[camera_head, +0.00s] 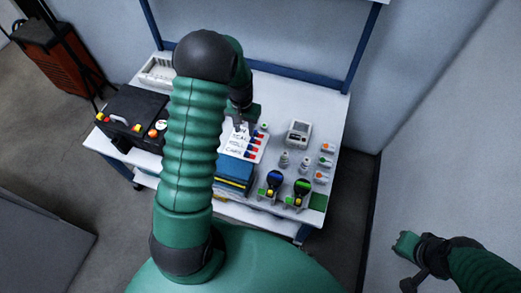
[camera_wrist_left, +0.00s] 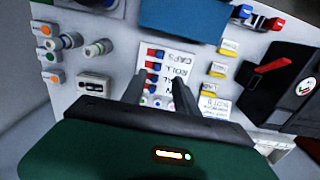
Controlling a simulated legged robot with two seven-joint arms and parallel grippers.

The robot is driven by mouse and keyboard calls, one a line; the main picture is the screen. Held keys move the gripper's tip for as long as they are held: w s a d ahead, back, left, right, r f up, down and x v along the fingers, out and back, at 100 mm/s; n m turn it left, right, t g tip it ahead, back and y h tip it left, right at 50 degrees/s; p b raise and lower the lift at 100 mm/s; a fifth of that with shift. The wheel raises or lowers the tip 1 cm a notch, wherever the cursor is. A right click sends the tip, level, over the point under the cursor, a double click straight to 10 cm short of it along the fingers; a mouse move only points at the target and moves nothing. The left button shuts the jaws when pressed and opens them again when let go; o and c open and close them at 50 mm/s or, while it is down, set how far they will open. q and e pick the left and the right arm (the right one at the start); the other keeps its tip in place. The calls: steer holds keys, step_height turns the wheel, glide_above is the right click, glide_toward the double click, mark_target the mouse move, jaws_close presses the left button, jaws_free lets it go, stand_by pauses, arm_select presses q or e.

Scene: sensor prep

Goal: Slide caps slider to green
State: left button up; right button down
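The white label panel (camera_head: 236,143) lies on the bench, with handwritten rows; the bottom row in the head view reads CAPS. Red and blue pieces (camera_head: 251,154) sit at the right end of that row. In the wrist view the panel appears upside down, with the CAPS label (camera_wrist_left: 180,57) uppermost and the caps slider's red and blue pieces (camera_wrist_left: 155,53) beside it. I cannot make out a green mark on that row. My left gripper (camera_head: 240,124) is over the panel's far part; its two fingers (camera_wrist_left: 159,84) are apart and empty. My right gripper (camera_head: 406,250) is away from the bench, its fingers unclear.
A black case (camera_head: 135,110) stands left on the bench. A blue stack (camera_head: 236,172) is in front of the panel. A grey device (camera_head: 299,133), small knobs (camera_head: 284,159) and two round-topped fixtures (camera_head: 272,182) stand to the right.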

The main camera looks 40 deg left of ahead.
mark_target(247, 152)
arm_select(q)
step_height(247, 152, down, 16)
steer(key=shift+s+d+r+b, duration=0.1)
steer(key=shift+b, duration=0.65)
steer(key=shift+r, duration=0.1)
jaws_close()
stand_by(0.7)
